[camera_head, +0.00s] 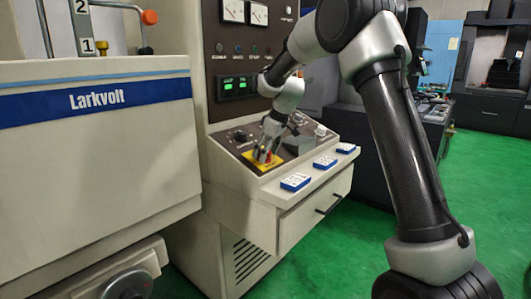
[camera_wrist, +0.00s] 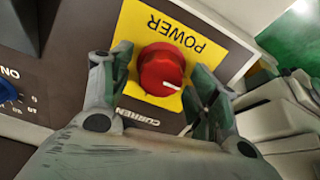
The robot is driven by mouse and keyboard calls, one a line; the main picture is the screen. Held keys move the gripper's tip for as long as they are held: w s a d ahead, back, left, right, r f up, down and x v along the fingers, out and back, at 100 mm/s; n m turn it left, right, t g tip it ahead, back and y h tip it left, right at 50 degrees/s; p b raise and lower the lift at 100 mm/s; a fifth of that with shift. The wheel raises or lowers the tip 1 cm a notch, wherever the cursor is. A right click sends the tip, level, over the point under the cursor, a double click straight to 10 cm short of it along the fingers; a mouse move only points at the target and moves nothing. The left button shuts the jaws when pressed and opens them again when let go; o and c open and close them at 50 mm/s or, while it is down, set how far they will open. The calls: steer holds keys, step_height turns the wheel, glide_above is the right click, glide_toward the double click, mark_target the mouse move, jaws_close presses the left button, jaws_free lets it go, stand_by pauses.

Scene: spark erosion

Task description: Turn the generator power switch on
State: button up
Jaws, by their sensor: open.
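The generator power switch (camera_wrist: 160,68) is a red round knob with a white pointer line, on a yellow plate (camera_wrist: 138,22) marked POWER. In the wrist view the white line points to the right and slightly down. My gripper in the wrist view (camera_wrist: 160,82) is open, with one finger on each side of the knob. I cannot tell whether the fingers touch it.
The console (camera_head: 235,147) carries other controls. Blue-edged cards (camera_head: 295,181) lie along its front ledge, above a drawer (camera_head: 315,208). A Larkvolt machine (camera_head: 100,150) stands at left. Green floor is free at front.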

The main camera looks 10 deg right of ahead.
steer(key=shift+w+f, duration=0.1)
steer(key=shift+f, duration=0.15)
steer(key=shift+c, duration=0.2)
steer(key=c, duration=1)
